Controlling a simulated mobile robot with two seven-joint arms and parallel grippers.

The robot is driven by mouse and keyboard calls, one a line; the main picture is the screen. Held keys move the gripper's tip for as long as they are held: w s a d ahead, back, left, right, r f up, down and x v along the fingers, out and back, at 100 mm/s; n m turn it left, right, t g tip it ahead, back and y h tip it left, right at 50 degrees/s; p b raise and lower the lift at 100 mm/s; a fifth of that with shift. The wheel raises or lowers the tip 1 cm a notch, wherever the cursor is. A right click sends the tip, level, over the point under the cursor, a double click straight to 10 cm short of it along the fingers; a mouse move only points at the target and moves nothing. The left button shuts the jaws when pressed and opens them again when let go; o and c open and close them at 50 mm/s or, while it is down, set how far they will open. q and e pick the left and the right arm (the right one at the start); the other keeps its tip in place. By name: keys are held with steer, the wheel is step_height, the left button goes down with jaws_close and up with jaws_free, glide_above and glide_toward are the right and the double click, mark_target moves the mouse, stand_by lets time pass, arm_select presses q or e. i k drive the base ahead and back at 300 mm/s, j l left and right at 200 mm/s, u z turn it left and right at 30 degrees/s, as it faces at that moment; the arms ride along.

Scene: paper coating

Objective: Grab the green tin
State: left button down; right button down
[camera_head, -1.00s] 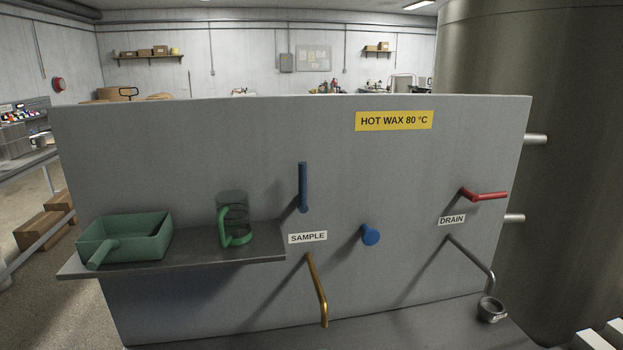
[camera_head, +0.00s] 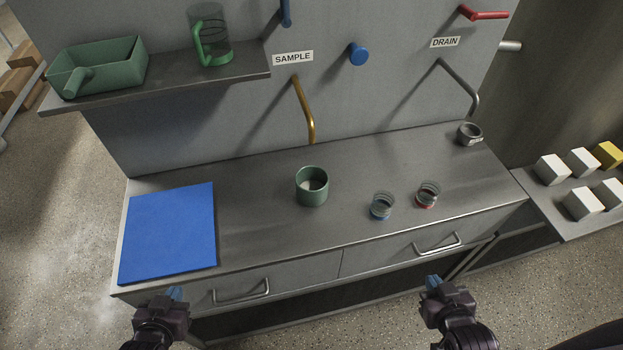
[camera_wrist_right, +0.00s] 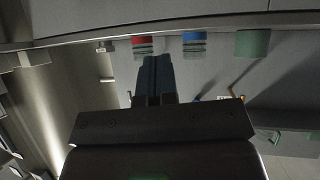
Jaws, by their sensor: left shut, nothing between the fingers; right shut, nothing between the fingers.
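The green tin (camera_head: 312,187) stands upright and open-topped near the middle of the grey counter, with something pale inside. It also shows in the right wrist view (camera_wrist_right: 252,43), at the upper right. My left gripper (camera_head: 175,294) is shut and empty in front of the counter's left drawer, below the blue mat. My right gripper (camera_head: 432,283) is shut and empty in front of the right drawer. Its closed fingers also show in the right wrist view (camera_wrist_right: 157,75). Both grippers are apart from the tin.
Two small glasses, one blue-based (camera_head: 381,206) and one red-based (camera_head: 427,195), stand right of the tin. A blue mat (camera_head: 168,232) lies at left. A brass spout (camera_head: 305,110) hangs behind the tin. A shelf (camera_head: 170,88) holds a green scoop (camera_head: 98,66) and a glass jug (camera_head: 212,38).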

mark_target(312, 182)
steer(key=l+u, duration=0.45)
steer(key=k+l+u, duration=0.15)
steer(key=u, duration=0.3)
steer(key=l, duration=0.1)
